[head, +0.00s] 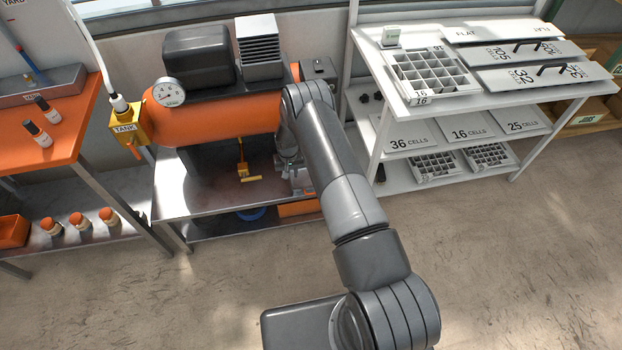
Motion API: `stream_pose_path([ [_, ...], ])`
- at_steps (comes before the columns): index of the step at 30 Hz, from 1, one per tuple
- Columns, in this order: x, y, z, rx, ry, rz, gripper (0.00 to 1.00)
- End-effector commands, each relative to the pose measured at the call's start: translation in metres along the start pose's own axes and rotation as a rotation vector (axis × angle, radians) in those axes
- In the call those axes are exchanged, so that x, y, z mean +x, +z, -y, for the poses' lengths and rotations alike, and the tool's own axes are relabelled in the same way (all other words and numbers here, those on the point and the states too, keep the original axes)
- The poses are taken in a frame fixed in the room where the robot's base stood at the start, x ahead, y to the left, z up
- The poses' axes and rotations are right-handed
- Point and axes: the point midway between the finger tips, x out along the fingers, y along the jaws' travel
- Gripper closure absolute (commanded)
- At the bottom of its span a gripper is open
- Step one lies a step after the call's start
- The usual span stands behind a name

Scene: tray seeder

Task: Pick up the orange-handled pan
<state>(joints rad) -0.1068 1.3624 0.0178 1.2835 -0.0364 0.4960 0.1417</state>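I cannot clearly make out an orange-handled pan. Low under the metal stand (190,190), an orange piece (298,208) shows beside my arm. A dark blue round thing (250,213) shows to its left, partly cut off by the stand's top. I cannot tell whether either belongs to the pan. My gripper (303,185) points down at the right end of the stand's top, with my arm covering part of it. Its fingers are too small and hidden to tell if they are open or hold anything.
An orange tank (210,120) with a gauge (169,92) stands on the metal stand. A yellow valve (248,172) is left of my gripper. An orange bench (70,125) is at left. A white shelf unit (375,165) with cell trays is at right. The front floor is clear.

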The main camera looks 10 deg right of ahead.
Motion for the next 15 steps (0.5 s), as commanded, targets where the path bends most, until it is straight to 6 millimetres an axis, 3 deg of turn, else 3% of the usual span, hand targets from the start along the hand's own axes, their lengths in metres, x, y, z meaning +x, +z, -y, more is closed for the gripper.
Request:
stream_pose_path([
  [15, 0.054, -0.001, -0.002, 0.001, 0.000, 0.000, 0.72],
])
